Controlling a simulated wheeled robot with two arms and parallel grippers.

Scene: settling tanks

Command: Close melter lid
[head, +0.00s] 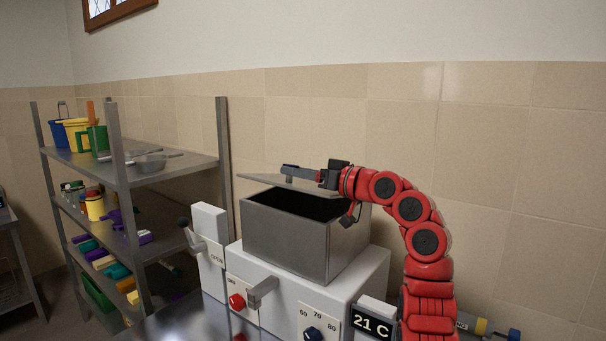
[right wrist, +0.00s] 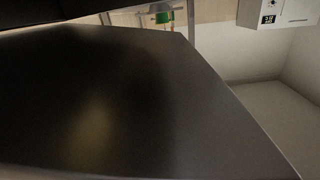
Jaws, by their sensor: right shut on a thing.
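The melter is a white machine (head: 368,276) with a grey metal tank (head: 286,240) on top; the tank's dark inside shows. The thin grey lid (head: 262,180) is above the back of the tank opening, slightly tilted, with a gap between it and the front rim. My right gripper (head: 326,177) is over the lid, shut on the lid's dark handle (head: 298,169); the exact contact is partly hidden by the gripper. In the right wrist view a broad dark flat surface, apparently the lid (right wrist: 130,100), fills most of the picture. My left gripper is not in view.
A metal shelf rack (head: 180,168) with buckets, pans and colored items stands at left. The machine's front has a lever (head: 195,240), a red knob (head: 237,301), a tap (head: 262,291), a temperature dial (head: 312,334) and a 21 C display (head: 371,324). A tiled wall is behind.

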